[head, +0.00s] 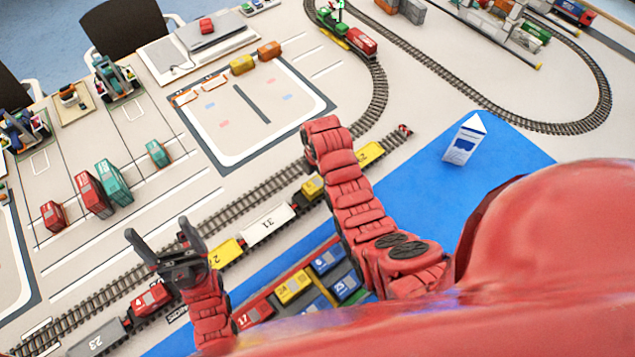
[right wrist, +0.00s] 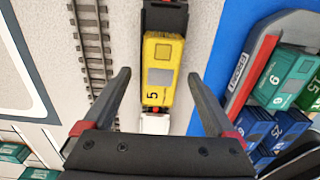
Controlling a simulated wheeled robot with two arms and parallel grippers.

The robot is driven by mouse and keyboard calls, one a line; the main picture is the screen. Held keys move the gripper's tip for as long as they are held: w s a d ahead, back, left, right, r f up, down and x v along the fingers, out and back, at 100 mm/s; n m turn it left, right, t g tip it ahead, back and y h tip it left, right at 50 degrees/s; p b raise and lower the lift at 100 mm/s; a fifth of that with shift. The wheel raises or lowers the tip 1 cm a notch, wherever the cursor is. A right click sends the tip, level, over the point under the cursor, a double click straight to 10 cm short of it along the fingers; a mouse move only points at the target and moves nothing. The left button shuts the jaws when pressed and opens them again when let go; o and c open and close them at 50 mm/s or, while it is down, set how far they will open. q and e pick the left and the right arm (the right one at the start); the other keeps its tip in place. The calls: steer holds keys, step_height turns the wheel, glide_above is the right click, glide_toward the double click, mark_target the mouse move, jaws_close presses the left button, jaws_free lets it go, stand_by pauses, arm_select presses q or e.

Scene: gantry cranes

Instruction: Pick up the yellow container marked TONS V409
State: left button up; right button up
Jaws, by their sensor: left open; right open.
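I cannot read TONS V409 on any container. In the right wrist view a yellow container (right wrist: 160,75) marked 5 sits on a rail wagon, between the spread fingers of my open, empty right gripper (right wrist: 160,78). The head view shows yellow containers on the train: one (head: 226,253) right of my left gripper, one (head: 313,187) partly behind my right arm, and one (head: 370,154) marked 2. Another yellow container (head: 293,287) stands in the tray. My left gripper (head: 160,230) is open and empty near the track. My right gripper cannot be made out in the head view.
A white container (head: 268,223) marked 31 and a red one (head: 152,299) ride on the train. A blue mat (head: 400,200) holds a white-and-blue block (head: 463,142). Teal (head: 112,182) and red containers (head: 92,194) stand beyond the track. A white-bordered pad (head: 225,140) is mostly clear.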

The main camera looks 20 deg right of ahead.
steer(key=shift+s+f+p, duration=0.1)
steer(key=shift+f+p, duration=0.25)
steer(key=shift+f, duration=0.95)
steer(key=shift+c, duration=0.2)
jaws_close()
